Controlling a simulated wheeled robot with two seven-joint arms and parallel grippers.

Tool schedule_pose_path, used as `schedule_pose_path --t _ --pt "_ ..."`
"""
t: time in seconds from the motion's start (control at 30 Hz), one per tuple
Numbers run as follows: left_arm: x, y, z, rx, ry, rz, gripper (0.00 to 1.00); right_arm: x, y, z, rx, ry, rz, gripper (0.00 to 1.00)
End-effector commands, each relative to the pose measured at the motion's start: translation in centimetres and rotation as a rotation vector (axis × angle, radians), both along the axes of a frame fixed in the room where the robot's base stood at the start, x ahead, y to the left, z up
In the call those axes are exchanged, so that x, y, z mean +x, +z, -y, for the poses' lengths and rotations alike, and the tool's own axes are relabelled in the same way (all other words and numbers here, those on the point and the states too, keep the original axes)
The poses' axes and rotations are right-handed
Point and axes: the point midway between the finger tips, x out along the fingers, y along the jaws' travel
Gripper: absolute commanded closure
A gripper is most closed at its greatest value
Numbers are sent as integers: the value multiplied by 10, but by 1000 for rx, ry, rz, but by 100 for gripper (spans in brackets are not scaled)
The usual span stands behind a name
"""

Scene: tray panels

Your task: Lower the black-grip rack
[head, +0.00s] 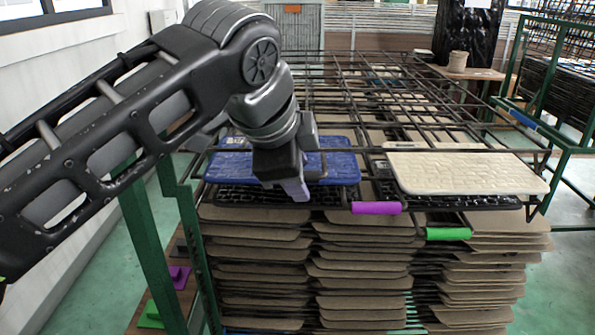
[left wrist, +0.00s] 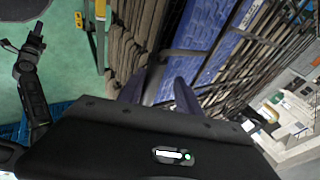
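My left gripper (head: 294,190) points down at the front edge of the stacked wire racks, in front of the blue panel (head: 340,165). In the left wrist view its two greyish-purple fingers (left wrist: 160,85) stand apart, with a dark bar (left wrist: 154,80) between them. I cannot tell whether this bar is the black grip or whether the fingers touch it. In the head view the gripper covers that part of the rack edge, and no black grip shows clearly.
A purple grip (head: 376,208) and a green grip (head: 448,234) are on rack front edges to the right. A cream panel (head: 465,170) lies on the right. Brown sheets (head: 360,265) are stacked below. A green frame post (head: 150,240) stands at left.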

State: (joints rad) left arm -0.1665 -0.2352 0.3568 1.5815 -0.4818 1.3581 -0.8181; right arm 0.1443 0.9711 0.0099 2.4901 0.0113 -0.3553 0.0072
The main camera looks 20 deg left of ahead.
Motion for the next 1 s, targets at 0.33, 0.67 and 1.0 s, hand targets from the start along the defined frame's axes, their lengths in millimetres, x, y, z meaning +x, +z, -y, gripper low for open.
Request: schedule_pose_path --t 0.33,0.67,1.0 --pt "-1 2 0 0 1 2 61 0 1 0 0 0 0 68" --pt "-24 42 -2 0 4 3 61 -1 26 2 -5 -2 -8 68" --pt "-42 59 -5 -4 7 3 61 -2 35 4 -9 -2 -17 68"
